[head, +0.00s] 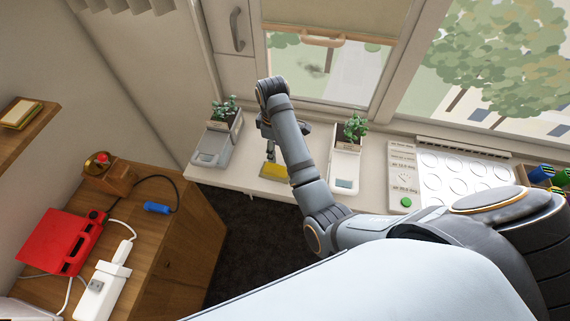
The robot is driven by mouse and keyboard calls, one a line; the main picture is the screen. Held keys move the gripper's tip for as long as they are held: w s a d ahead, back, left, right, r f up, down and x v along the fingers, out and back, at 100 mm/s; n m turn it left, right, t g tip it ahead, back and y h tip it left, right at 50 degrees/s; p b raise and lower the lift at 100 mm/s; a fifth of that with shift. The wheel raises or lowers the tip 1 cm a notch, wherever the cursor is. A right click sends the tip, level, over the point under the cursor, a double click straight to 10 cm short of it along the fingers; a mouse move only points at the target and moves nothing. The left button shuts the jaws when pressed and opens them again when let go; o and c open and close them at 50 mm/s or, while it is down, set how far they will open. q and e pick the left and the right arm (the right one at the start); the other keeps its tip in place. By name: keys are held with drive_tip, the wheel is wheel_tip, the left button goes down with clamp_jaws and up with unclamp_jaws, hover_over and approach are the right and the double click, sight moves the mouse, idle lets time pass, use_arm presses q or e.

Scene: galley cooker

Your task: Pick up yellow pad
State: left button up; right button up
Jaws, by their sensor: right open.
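A yellow pad (272,173) lies on the white sill below the window, between two plant stands. Part of it is hidden by my right arm. My right gripper (266,150) is above and just behind the pad, pointing down. It is open and appears empty, apart from the pad, though the forearm hides part of it. My left gripper does not show in the head view. Another yellowish flat item (20,113) lies on the wooden shelf at the far left.
A grey plant stand (210,150) is left of the pad and a white one (345,168) is right of it. A white panel with circles (460,178) is farther right. A wooden cabinet (175,230) at left carries a red case (62,242) and a power strip (107,285).

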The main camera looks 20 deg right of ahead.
sight(275, 165)
wheel_tip(275, 165, down, 3)
drive_tip(key=shift+s+r+p, duration=0.1)
drive_tip(key=shift+r+p, duration=0.05)
drive_tip(key=shift+p, duration=0.4)
drive_tip(key=shift+a+f, duration=0.2)
drive_tip(key=shift+f, duration=0.3)
drive_tip(key=shift+a+f, duration=0.15)
drive_tip(key=shift+f, duration=0.3)
drive_tip(key=shift+d+f, duration=0.15)
drive_tip(key=shift+d, duration=0.05)
drive_tip(key=shift+d+f+p, duration=0.2)
drive_tip(key=shift+f+p, duration=0.6)
drive_tip(key=f, duration=0.2)
drive_tip(key=shift+a+f+p, duration=0.25)
drive_tip(key=shift+f+p, duration=0.05)
drive_tip(key=shift+p, duration=0.05)
drive_tip(key=shift+f, duration=0.55)
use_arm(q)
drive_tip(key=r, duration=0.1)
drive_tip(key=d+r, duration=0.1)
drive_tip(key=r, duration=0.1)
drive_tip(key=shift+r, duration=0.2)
use_arm(e)
clamp_jaws()
